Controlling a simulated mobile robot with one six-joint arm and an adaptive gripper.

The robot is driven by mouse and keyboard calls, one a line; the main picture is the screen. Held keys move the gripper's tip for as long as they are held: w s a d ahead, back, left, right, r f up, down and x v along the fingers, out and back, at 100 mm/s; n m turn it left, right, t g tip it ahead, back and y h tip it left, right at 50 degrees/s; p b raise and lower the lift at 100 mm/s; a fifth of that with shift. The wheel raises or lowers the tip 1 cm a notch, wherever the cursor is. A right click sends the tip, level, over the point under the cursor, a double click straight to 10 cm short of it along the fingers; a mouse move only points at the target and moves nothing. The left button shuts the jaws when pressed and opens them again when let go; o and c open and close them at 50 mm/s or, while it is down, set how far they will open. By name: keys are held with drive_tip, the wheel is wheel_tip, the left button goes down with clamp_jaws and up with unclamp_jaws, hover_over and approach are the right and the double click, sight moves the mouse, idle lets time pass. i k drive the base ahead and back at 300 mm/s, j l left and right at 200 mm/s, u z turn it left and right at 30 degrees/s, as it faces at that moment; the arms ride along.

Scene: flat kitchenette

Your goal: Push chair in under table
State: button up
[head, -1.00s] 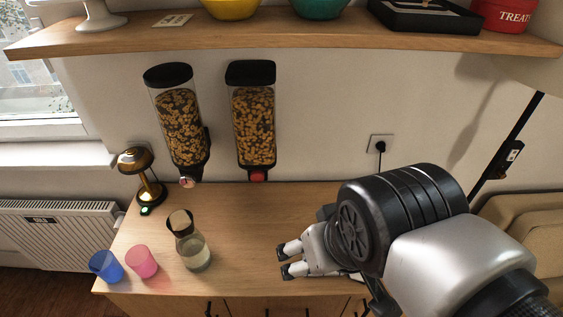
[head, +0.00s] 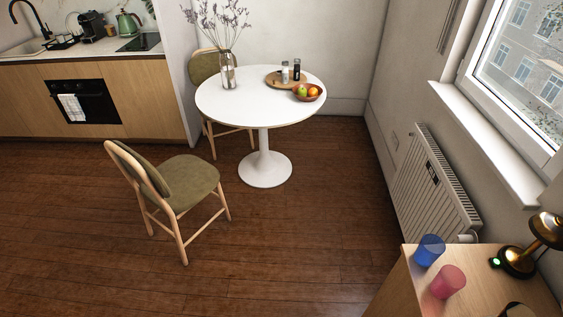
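A chair (head: 186,183) with a wooden frame and olive-green seat and back stands on the floor in front of and left of the table. Its seat faces right, and it stands apart from the table. The round white table (head: 226,109) has a single pedestal foot. A second, similar chair (head: 203,68) stands behind the table at its left, partly hidden by the tabletop. My gripper is not in the current head view.
On the table are a vase with dried stems (head: 228,72) and a fruit bowl (head: 307,92). A radiator (head: 433,185) lines the right wall. A wooden cabinet (head: 397,290) with cups fills the lower right. Open wooden floor (head: 290,235) lies in front.

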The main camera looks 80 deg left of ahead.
sight(179, 183)
drive_tip(key=u, duration=3.5)
drive_tip(key=i+u, duration=0.15)
drive_tip(key=i, duration=0.5)
drive_tip(key=i+u, duration=0.1)
drive_tip(key=i, duration=0.55)
drive_tip(key=i+u, duration=0.15)
drive_tip(key=i, duration=0.5)
drive_tip(key=i+l+u, duration=0.1)
drive_tip(key=i, duration=0.5)
drive_tip(key=i+l+u, duration=0.15)
drive_tip(key=i, duration=0.5)
